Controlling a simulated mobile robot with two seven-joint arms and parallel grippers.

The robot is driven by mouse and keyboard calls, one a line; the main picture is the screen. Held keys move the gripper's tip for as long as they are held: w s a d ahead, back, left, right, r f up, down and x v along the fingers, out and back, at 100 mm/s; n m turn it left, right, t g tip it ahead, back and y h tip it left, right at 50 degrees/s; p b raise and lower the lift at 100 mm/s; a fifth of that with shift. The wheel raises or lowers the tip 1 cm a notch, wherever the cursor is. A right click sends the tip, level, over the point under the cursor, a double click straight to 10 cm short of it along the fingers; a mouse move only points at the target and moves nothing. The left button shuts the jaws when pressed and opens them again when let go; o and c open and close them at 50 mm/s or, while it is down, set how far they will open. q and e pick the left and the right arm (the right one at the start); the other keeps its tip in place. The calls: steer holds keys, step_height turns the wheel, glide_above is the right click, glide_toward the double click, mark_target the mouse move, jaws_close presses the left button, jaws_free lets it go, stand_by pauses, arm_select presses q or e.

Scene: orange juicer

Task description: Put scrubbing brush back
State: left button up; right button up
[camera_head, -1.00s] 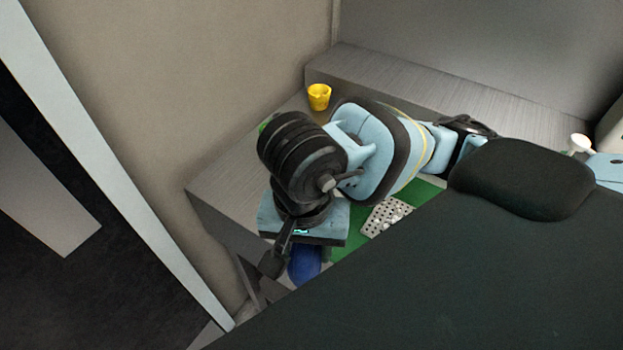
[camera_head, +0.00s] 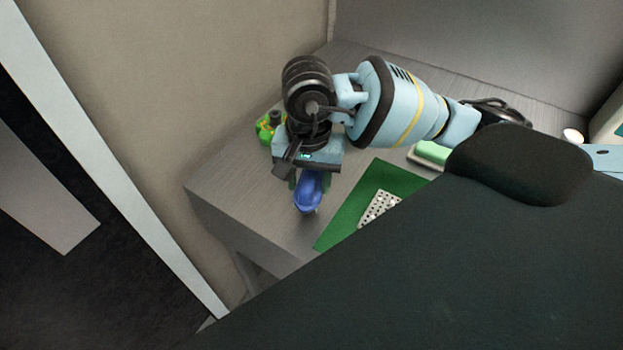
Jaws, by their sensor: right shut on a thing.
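My right gripper (camera_head: 302,176) is shut on a blue object, which I take to be the scrubbing brush (camera_head: 308,193). The gripper points down over the left part of the grey counter (camera_head: 235,190). The lower part of the brush shows below the gripper; its upper part is hidden by the gripper. I cannot tell whether the brush touches the counter. My left gripper is not in view.
A green mat (camera_head: 345,228) with a perforated light piece (camera_head: 378,208) lies right of the brush. A green-and-yellow item (camera_head: 268,126) stands behind left, near the wall. A pale green block (camera_head: 432,152) lies further right. Counter left of the brush is bare.

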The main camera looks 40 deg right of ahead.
mark_target(311, 182)
steer(key=shift+w+d+f, duration=0.1)
steer(key=shift+w+d, duration=0.55)
steer(key=shift+w, duration=0.15)
steer(key=shift+w+d, duration=0.1)
steer(key=shift+w+d, duration=0.25)
steer(key=shift+a+f+p, duration=0.1)
steer(key=shift+f+p, duration=0.2)
steer(key=shift+f, duration=1.45)
steer(key=shift+f, duration=0.15)
steer(key=o, duration=0.9)
steer(key=shift+o, duration=0.2)
